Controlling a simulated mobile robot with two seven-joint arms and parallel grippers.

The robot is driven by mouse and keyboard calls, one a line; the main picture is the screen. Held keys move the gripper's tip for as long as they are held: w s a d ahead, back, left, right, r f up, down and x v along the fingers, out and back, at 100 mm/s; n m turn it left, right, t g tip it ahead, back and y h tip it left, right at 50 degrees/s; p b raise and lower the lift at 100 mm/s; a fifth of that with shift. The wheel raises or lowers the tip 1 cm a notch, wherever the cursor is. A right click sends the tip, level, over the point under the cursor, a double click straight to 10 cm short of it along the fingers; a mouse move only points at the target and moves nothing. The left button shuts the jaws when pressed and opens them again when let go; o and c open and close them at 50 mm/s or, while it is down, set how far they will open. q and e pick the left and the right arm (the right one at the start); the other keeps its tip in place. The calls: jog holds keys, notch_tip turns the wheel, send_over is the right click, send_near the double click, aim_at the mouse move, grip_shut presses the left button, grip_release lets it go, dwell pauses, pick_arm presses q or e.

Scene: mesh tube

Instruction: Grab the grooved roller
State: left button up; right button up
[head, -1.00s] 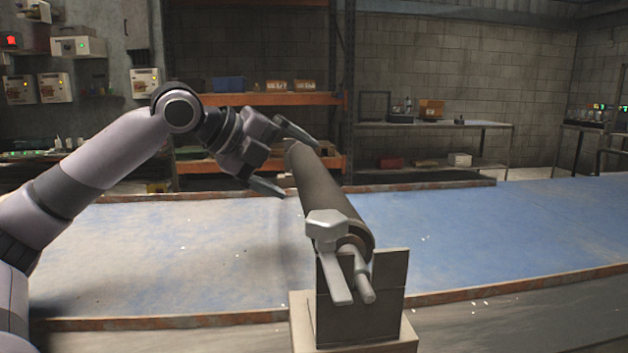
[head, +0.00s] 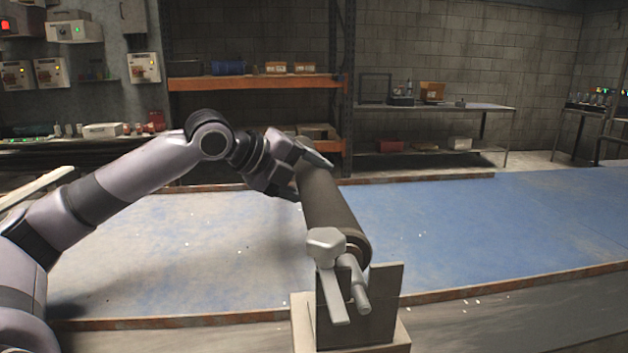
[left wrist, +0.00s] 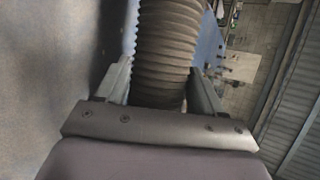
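The grooved roller (head: 332,208) is a long dark cylinder that runs away from me, its near end held in a grey notched stand (head: 358,310). It fills the middle of the left wrist view (left wrist: 166,50), where its ridges show clearly. My left gripper (head: 312,172) is at the roller's far part, coming from the left. In the left wrist view its two fingers (left wrist: 160,88) stand on either side of the roller, open around it. Whether they touch it I cannot tell. My right gripper is in neither view.
A grey clamp handle (head: 326,250) and a shaft end (head: 354,285) stick out at the roller's near end. The blue surface (head: 470,220) is clear to the right. Orange shelving (head: 250,83) and a metal side table (head: 440,107) stand behind.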

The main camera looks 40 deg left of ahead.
pick_arm(q)
jog(key=c, duration=0.5)
jog(key=shift+r, duration=0.15)
grip_shut()
